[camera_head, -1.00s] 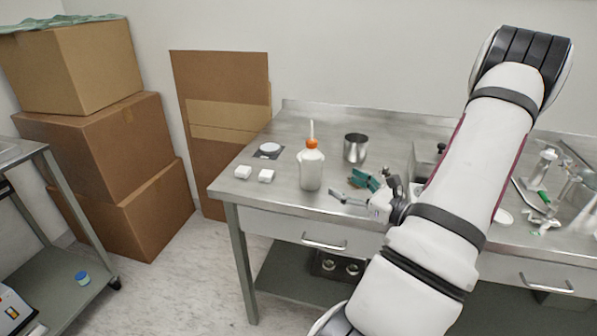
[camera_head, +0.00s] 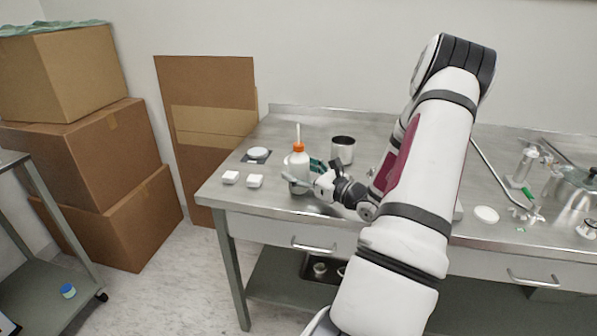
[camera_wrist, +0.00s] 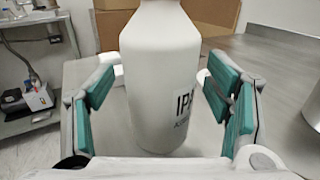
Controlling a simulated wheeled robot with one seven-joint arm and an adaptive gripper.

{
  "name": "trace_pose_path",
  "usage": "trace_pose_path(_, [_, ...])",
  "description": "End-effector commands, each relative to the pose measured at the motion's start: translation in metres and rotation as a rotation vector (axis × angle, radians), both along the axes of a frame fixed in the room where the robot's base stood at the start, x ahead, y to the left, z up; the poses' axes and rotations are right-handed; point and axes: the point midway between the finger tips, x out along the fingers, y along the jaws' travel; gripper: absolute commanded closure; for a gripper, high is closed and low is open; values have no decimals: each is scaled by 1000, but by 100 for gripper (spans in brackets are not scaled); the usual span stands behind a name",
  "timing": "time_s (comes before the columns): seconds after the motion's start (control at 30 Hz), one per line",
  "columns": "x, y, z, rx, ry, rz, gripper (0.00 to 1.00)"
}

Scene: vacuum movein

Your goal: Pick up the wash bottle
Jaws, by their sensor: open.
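The wash bottle (camera_head: 297,163) is white with an orange cap and a thin upright spout. It stands upright on the steel table near its left front part. My gripper (camera_head: 303,174) is at the bottle, coming from the right. In the wrist view the bottle's body (camera_wrist: 160,85) stands between the teal pads of my open gripper (camera_wrist: 165,105), and part of a label reading "IP" shows. Gaps show between the pads and the bottle on both sides. The bottle's top is out of the wrist view.
A steel beaker (camera_head: 343,150) stands behind and right of the bottle. Two small white blocks (camera_head: 243,179) and a white dish (camera_head: 258,153) sit to its left. Stacked cardboard boxes (camera_head: 95,140) stand on the floor at left.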

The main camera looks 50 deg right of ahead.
Motion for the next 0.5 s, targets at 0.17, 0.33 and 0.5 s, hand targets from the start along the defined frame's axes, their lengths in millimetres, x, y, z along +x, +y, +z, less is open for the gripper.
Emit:
trace_pose_path(0.17, [8,-1,0,0,-1,-1,28])
trace_pose_path(0.33, [7,-1,0,0,-1,-1,41])
trace_pose_path(0.5, [7,-1,0,0,0,0,63])
